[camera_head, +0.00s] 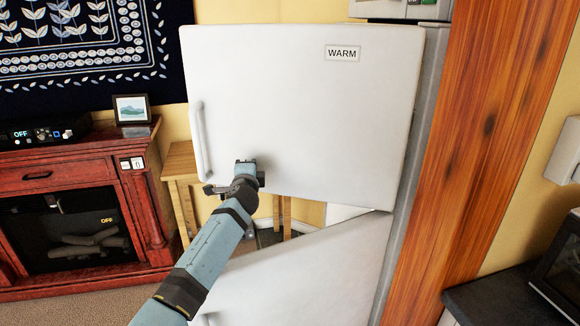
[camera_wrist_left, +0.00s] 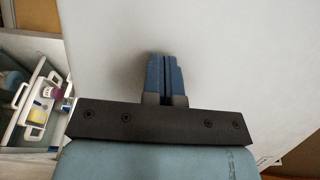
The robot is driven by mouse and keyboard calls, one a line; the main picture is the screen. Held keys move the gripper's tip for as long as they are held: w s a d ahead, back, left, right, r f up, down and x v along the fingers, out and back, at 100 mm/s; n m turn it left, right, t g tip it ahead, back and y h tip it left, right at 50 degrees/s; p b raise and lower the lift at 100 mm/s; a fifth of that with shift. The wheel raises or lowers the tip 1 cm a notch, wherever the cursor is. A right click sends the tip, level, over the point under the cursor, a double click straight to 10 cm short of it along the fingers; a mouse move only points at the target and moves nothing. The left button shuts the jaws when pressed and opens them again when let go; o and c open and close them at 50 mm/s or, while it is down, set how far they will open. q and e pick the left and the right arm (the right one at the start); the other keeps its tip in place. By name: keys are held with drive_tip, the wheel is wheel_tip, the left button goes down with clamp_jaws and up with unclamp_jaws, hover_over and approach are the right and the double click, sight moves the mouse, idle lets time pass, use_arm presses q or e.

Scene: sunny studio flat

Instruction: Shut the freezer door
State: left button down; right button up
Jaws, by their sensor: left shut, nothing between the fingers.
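A white upper door (camera_head: 290,100) with a "WARM" label and a vertical handle (camera_head: 200,140) on its left side stands swung open, its outer face towards me. A second white door (camera_head: 310,275) is below it, also standing out at an angle. The pictures do not say which is the freezer door. My left gripper (camera_head: 245,168) is shut and empty at the lower part of the upper door's face, right of the handle. In the left wrist view its fingers (camera_wrist_left: 166,75) point at a white panel (camera_wrist_left: 225,50); contact is unclear. My right gripper is not in view.
A red fireplace cabinet (camera_head: 75,200) with a small picture frame (camera_head: 131,109) stands left. A wooden stool (camera_head: 182,170) is behind the doors. A wooden panel (camera_head: 480,140) rises at the right. White bins with bottles (camera_wrist_left: 38,112) show left in the wrist view.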

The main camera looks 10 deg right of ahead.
use_arm(q)
drive_tip(key=shift+w+d+f+b, duration=0.15)
drive_tip(key=shift+w+d+b, duration=0.15)
drive_tip(key=shift+w+b, duration=0.7)
drive_tip(key=shift+w+d+f+b, duration=0.1)
drive_tip(key=shift+w+d+b, duration=0.15)
drive_tip(key=shift+w+b, duration=0.7)
drive_tip(key=shift+b, duration=0.4)
drive_tip(key=shift+r, duration=0.1)
